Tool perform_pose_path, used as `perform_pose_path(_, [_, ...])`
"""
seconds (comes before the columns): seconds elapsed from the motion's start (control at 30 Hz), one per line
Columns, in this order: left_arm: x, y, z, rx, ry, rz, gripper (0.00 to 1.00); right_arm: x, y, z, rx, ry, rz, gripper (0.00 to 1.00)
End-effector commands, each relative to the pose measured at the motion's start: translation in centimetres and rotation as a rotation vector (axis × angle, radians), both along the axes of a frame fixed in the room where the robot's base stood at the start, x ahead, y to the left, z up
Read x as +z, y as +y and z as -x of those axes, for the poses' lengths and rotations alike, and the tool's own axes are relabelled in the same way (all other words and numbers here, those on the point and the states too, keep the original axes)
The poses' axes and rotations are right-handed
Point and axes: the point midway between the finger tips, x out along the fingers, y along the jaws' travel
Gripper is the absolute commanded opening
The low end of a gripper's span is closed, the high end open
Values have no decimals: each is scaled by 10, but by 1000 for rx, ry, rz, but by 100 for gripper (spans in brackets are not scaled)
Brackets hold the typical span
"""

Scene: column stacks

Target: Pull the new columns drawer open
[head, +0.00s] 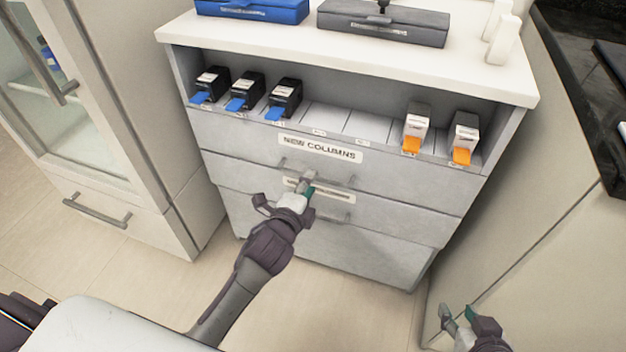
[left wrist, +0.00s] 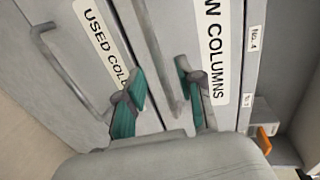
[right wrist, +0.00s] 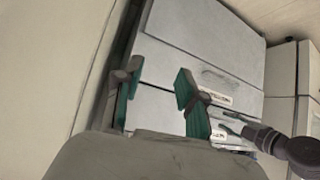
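The new columns drawer (head: 400,178) is the upper drawer of the grey cabinet, with a "NEW COLUMNS" label and a bar handle (left wrist: 157,55). It looks shut. My left gripper (head: 307,183) is at this handle. In the left wrist view, its fingers (left wrist: 160,75) are apart, one on each side of the bar, and I see no firm contact. The used columns drawer (head: 390,228) below also looks shut; its label is partly hidden by my left gripper. My right gripper (head: 458,312) is open and empty, low at the right, away from the cabinet.
The shelf above the drawers holds several black boxes with blue tabs (head: 245,90) and two white boxes with orange tabs (head: 415,128). A blue case (head: 252,10) and a grey case (head: 383,22) lie on the white top (head: 330,55). The floor before the cabinet is clear.

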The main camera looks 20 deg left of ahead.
Motion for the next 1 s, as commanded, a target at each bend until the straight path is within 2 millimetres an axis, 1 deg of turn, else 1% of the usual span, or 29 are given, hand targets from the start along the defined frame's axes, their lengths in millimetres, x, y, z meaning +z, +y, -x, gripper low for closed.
perform_pose_path(0.03, [-3, -1, -9, 0, -1, 1, 37, 3, 3, -7, 4, -47, -10, 40])
perform_pose_path(0.1, [-5, -1, -17, 0, -1, 1, 37, 11, 6, -15, 7, -103, -24, 40])
perform_pose_path(0.27, [-7, -1, -31, -1, -1, 1, 37, 24, 11, -27, 14, -194, -45, 40])
perform_pose_path(0.4, [-7, -2, -35, -1, 0, 1, 37, 30, 13, -31, 16, -227, -52, 40])
perform_pose_path(0.63, [-7, -2, -35, -1, 0, 1, 37, 31, 13, -31, 17, -231, -52, 40])
perform_pose_path(0.67, [-7, -2, -35, -1, 0, 1, 35, 30, 13, -31, 17, -231, -52, 40])
perform_pose_path(0.7, [-7, -1, -35, -1, 0, 1, 29, 30, 13, -31, 16, -231, -53, 40])
perform_pose_path(0.87, [-7, -1, -35, -1, 0, 1, 2, 30, 13, -31, 16, -230, -53, 40])
perform_pose_path(0.9, [-7, -1, -35, -1, 0, 1, 0, 30, 13, -31, 16, -230, -53, 40])
perform_pose_path(1.0, [-7, -1, -35, -1, 1, 1, 0, 30, 13, -31, 16, -229, -53, 40])
